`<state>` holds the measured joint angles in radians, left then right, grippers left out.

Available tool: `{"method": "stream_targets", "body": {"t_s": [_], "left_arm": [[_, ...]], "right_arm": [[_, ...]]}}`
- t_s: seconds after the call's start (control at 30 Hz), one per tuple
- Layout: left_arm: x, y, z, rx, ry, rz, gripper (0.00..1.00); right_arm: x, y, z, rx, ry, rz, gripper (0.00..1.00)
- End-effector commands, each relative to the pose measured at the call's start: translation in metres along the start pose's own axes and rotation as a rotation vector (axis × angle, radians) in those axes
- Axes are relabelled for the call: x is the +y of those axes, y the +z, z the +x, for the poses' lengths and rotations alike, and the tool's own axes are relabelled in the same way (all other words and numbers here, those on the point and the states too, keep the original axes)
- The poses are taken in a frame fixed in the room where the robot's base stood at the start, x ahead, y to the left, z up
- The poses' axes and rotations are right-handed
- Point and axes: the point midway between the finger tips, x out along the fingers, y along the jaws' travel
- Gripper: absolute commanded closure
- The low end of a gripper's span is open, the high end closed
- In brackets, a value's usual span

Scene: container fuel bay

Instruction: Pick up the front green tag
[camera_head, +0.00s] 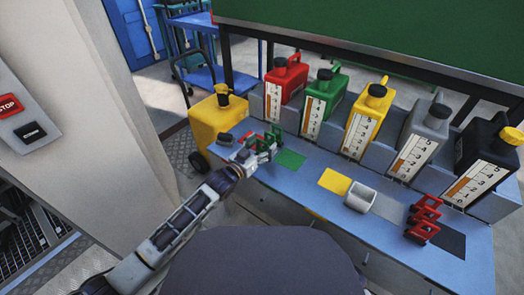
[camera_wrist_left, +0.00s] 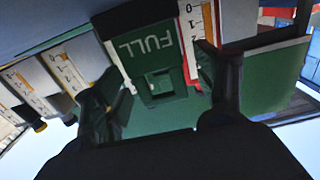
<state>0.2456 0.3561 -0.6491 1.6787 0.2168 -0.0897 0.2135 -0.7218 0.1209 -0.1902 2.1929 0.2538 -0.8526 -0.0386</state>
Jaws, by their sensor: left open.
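Green tags (camera_head: 274,139) stand at the left end of the blue bench in the head view, partly hidden by my left gripper (camera_head: 263,151). I cannot tell there which is the front one. In the left wrist view a green tag (camera_wrist_left: 148,48) marked FULL, with a square opening, shows upside down. It lies between the two spread fingers of my left gripper (camera_wrist_left: 160,95), with gaps at the sides. The gripper is open. My right gripper is not in view.
A pale wall (camera_head: 115,110) is close on the left.

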Motion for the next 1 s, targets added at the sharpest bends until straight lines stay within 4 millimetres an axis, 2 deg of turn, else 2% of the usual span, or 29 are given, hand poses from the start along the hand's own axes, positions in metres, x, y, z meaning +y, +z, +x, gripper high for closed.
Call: {"method": "stream_targets", "body": {"t_s": [0.03,0.3,0.37,0.77,1.0], "left_arm": [[0.0,0.0,0.0,0.0,0.0,0.0,0.31],[0.0,0.0,0.0,0.0,0.0,0.0,0.66],[0.0,0.0,0.0,0.0,0.0,0.0,0.72],[0.0,-0.003,0.0,0.001,0.0,0.0,0.72],[0.0,-0.018,0.0,0.002,0.0,0.001,0.72]], "right_arm": [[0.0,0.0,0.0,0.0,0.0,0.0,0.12],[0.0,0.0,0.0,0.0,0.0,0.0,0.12],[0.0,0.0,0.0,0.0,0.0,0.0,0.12],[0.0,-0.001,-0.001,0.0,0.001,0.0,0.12],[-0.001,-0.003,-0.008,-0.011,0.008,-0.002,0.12]]}}
